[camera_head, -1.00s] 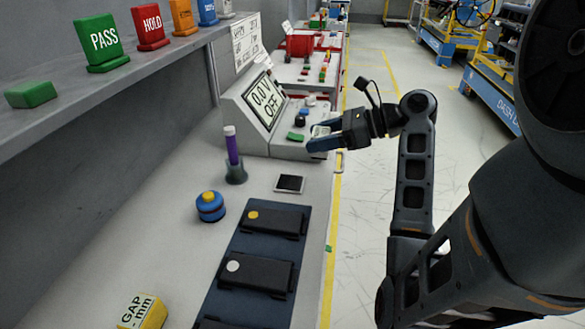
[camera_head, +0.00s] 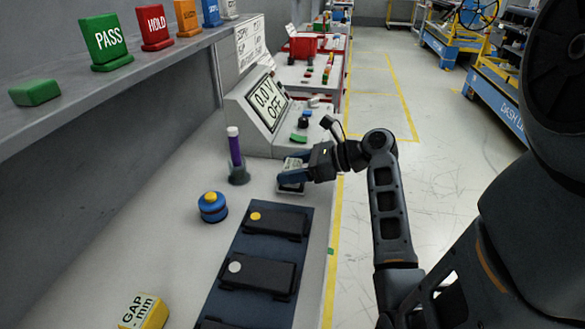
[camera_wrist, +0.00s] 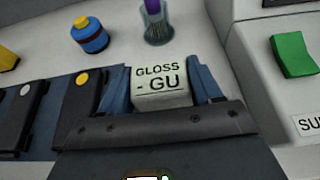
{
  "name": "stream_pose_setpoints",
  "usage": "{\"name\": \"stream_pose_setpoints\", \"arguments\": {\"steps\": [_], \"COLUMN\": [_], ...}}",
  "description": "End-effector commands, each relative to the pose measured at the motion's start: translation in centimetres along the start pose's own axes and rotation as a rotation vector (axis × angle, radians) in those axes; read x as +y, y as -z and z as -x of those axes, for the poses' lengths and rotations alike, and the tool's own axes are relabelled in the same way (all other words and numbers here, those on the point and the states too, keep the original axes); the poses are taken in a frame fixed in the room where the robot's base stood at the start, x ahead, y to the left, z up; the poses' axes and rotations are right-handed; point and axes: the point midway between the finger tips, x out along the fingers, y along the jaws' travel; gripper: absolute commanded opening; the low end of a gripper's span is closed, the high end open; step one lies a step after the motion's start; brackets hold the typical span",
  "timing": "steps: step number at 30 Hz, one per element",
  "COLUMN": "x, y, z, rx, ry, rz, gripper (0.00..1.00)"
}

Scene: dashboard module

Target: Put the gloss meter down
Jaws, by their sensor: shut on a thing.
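The gloss meter (camera_wrist: 160,84) is a pale block with the words "GLOSS - GU" on its top. In the wrist view it sits between the two blue fingers of my gripper (camera_wrist: 160,92), which is shut on it. In the head view my gripper (camera_head: 294,174) is low at the bench's right edge, and the gloss meter (camera_head: 292,164) shows partly between its fingers. It is over the spot of the small dark-topped pad (camera_head: 290,188), which it mostly covers. I cannot tell whether the meter touches the pad.
A purple tube in a grey holder (camera_head: 236,160) stands to the left. A blue pot with a yellow knob (camera_head: 212,207) and a dark tray (camera_head: 222,292) with black modules lie nearer. The 0.0 V power unit (camera_head: 266,105) is behind.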

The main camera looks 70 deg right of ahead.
Motion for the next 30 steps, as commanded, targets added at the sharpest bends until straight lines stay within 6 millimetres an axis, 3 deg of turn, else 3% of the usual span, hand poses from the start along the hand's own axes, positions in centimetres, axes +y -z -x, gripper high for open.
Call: {"name": "stream_pose_setpoints", "arguments": {"steps": [6,7,14,24,30], "x": [0.0,0.0,0.0,0.0,-0.1], "y": [0.1,0.2,0.2,0.0,-0.1], "z": [-0.1,-0.1,-0.1,0.2,3.1], "rx": [0.000,0.000,0.000,0.000,0.000], "ry": [-0.001,-0.001,0.000,0.001,0.003], "rz": [0.000,0.000,0.000,0.001,0.001], "gripper": [0.29,0.66,0.88,0.89,0.89]}}
